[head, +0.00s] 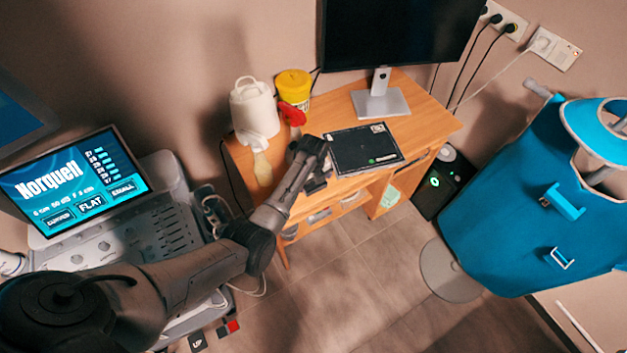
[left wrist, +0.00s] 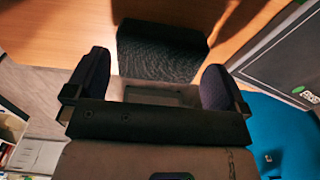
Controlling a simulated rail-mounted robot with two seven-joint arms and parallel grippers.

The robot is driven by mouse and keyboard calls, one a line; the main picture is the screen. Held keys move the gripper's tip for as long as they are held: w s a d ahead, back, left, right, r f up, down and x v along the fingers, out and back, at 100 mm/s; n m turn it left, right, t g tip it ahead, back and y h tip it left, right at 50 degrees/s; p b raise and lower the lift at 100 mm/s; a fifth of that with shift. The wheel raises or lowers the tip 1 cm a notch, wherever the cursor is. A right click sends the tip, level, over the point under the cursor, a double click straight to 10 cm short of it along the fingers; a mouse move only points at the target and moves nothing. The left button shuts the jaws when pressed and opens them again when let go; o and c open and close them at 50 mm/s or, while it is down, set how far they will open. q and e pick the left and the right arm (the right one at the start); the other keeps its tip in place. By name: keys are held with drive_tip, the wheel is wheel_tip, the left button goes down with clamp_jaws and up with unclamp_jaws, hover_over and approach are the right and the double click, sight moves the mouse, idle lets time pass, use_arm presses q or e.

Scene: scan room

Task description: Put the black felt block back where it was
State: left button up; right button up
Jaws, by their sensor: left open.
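The black felt block (left wrist: 160,52) shows in the left wrist view on the wooden desk top, just beyond my fingertips. Its ribbed dark face is turned towards the camera. My left gripper (left wrist: 154,80) is open, with one finger to each side, and nothing is held between them. In the head view my left gripper (head: 316,172) is over the front edge of the desk (head: 420,112), left of a black flat case. There I cannot tell the block apart from the dark gripper. My right gripper is in neither view.
The black flat case (head: 362,149) lies close to the right of my gripper. A white jug (head: 254,108), a yellow-lidded tub (head: 294,84), a red object (head: 292,114) and a monitor (head: 398,32) stand behind. An ultrasound console (head: 80,183) is at left, a blue apron (head: 520,215) at right.

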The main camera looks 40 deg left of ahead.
use_arm(q)
wheel_tip(320, 180, up, 10)
drive_tip(key=r+p, duration=0.1)
drive_tip(key=p, duration=0.1)
drive_tip(key=s+d+f+n+t, duration=0.1)
drive_tip(key=s+d+f+n, duration=0.15)
drive_tip(key=s, duration=0.35)
drive_tip(key=s+d+f+n+y, duration=0.1)
drive_tip(key=s+f+n, duration=0.1)
drive_tip(key=s+n, duration=0.3)
drive_tip(key=s+d+f+n+t, duration=0.1)
drive_tip(key=s+d+f+n, duration=0.15)
drive_tip(key=s, duration=0.45)
drive_tip(key=s+d+r+n, duration=0.2)
drive_tip(key=s+n, duration=0.1)
drive_tip(key=s, duration=0.2)
drive_tip(key=s+d+r+n+t, duration=0.1)
drive_tip(key=s+d+r+n, duration=0.2)
drive_tip(key=s, duration=0.3)
drive_tip(key=s+d+r+n+h, duration=0.1)
drive_tip(key=s+d+r+n, duration=0.1)
drive_tip(key=s+n, duration=0.2)
drive_tip(key=shift+s+d+r+t, duration=0.3)
drive_tip(key=shift+s, duration=0.8)
